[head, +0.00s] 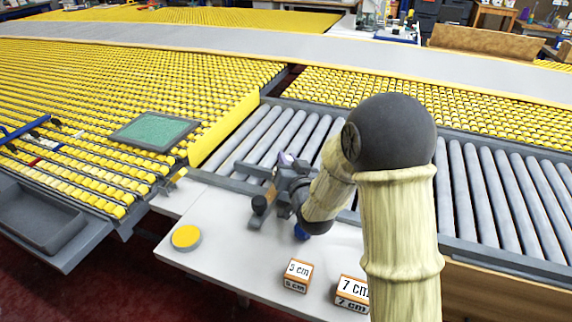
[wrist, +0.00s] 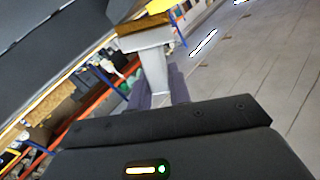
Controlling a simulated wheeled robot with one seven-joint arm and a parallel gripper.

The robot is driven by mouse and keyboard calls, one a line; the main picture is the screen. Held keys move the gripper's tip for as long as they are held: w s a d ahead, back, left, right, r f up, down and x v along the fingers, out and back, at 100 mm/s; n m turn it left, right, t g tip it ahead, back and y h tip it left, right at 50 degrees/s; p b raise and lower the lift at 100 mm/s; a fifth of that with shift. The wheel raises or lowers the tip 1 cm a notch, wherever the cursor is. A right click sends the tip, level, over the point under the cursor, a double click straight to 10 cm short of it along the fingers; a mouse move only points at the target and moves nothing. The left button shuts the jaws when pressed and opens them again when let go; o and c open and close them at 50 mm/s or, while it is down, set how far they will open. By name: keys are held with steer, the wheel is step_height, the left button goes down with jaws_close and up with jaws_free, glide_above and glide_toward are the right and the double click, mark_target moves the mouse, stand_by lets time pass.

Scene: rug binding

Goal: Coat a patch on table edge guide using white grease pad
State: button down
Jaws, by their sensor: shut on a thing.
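My gripper (head: 284,172) is above the white table beside the grey rollers, partly hidden by my own arm. In the wrist view its fingers (wrist: 160,90) are shut on a pale grey-white piece with a brown-gold top (wrist: 152,45), which looks like the grease pad. In the head view the held piece is too small and covered to make out clearly. A yellow upright strip (head: 225,132), which looks like the table edge guide, stands left of the rollers. My gripper is apart from it, to its right. Whether any grease is on the strip cannot be told.
A yellow round disc (head: 186,237) lies on the white table (head: 225,262). Blocks marked 5 cm (head: 297,276) and 7 cm (head: 351,291) stand at its front. A green framed panel (head: 153,131) lies on the yellow roller bed. Grey rollers (head: 490,190) extend right.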

steer(key=shift+w+d, duration=0.3)
steer(key=shift+w, duration=0.4)
steer(key=shift+r+p, duration=1.8)
steer(key=shift+r, duration=1.2)
steer(key=shift+r+p, duration=0.65)
steer(key=shift+r, duration=0.85)
steer(key=shift+f, duration=0.1)
steer(key=shift+a+f+b, duration=0.1)
steer(key=shift+f+b, duration=0.45)
steer(key=shift+f, duration=0.3)
